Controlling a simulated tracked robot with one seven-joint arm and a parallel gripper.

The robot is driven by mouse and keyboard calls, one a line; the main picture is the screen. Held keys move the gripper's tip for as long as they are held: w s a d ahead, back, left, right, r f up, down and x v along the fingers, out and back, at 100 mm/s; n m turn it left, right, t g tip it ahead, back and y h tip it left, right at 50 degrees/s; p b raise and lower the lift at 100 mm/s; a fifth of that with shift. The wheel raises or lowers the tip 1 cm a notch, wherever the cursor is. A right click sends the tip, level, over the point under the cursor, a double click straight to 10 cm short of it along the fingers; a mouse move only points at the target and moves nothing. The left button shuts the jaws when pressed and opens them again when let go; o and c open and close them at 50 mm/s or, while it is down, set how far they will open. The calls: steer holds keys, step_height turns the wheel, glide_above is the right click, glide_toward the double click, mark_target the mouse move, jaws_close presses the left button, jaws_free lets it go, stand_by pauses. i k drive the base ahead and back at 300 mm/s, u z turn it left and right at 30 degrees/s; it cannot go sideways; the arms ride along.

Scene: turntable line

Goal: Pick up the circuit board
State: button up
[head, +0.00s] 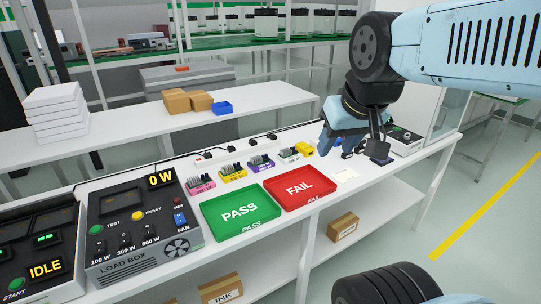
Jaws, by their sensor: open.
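My gripper (363,153) hangs over the right end of the white workbench, below my light blue arm. Its dark fingers are apart and nothing shows held between them. A small dark purple-blue flat piece (382,161) shows at the right finger; I cannot tell whether it is the circuit board or part of the gripper. The gripper hides part of the bench behind it.
A green PASS tray (240,212) and a red FAIL tray (300,193) lie left of my gripper. Several small coloured holders (233,173) stand behind them. A white card (346,174) lies near the front edge. A load box (140,228) stands at left.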

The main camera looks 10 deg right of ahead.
mark_target(257, 164)
steer(key=z, duration=0.2)
steer(key=i, duration=0.85)
steer(key=u, duration=0.4)
